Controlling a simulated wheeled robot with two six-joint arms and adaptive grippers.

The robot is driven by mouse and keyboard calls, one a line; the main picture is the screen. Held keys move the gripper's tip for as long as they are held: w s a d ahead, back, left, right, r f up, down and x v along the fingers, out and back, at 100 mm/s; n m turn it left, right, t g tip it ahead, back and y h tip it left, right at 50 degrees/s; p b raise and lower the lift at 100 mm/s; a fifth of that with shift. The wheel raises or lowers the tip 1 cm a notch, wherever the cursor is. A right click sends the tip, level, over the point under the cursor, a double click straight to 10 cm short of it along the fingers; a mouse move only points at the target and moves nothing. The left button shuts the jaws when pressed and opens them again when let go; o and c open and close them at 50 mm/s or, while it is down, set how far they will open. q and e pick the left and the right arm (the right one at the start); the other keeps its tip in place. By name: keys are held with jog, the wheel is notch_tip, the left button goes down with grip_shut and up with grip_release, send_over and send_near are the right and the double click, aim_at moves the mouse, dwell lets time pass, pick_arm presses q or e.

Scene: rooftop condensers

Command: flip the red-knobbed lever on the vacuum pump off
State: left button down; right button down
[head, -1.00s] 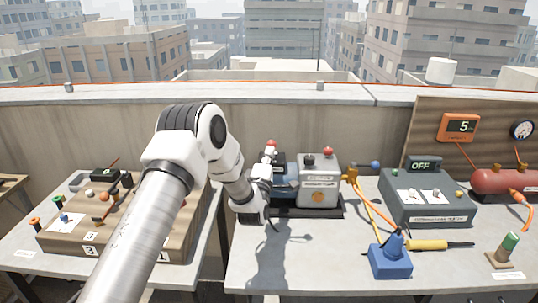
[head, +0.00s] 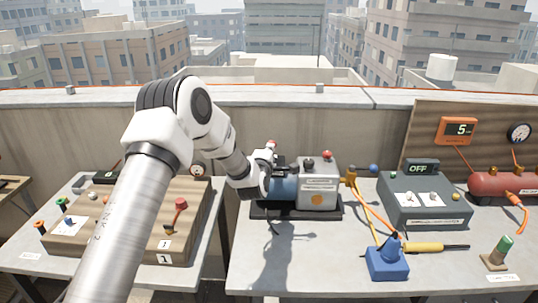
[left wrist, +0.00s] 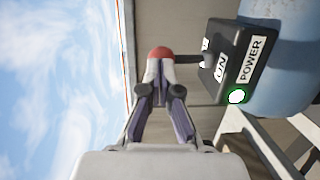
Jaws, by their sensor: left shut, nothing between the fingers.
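The vacuum pump (head: 318,190) sits on a dark base on the middle table, with a grey block and a blue motor. In the left wrist view its black switch box (left wrist: 228,60) reads ON and POWER and has a lit green lamp (left wrist: 237,97). A dark lever rod (left wrist: 188,59) runs from the box to a red knob (left wrist: 160,53). My left gripper (left wrist: 160,75) is shut and empty, its fingertips right at the knob; I cannot tell whether they touch. In the head view my left gripper (head: 268,156) is at the pump's left end, partly hiding the box. My right gripper is not in view.
Another red knob (head: 327,154) and a dark knob (head: 309,163) top the pump's grey block. A wooden panel (head: 125,245) stands left.

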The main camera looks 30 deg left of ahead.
pick_arm(q)
jog(key=w+r+g+p, duration=0.1)
jog(key=w+a+r+g+h+p, duration=0.1)
jog(key=g+p, duration=0.1)
jog(key=shift+a+p, duration=0.1)
jog(key=shift+p, duration=0.2)
jog(key=shift+w+a+n+g+h+p, duration=0.3)
jog(key=shift+w+g+h+p, duration=0.15)
jog(key=shift+g, duration=0.25)
jog(key=shift+w+a+f, duration=0.2)
jog(key=shift+w, duration=0.15)
jog(key=shift+r, duration=0.15)
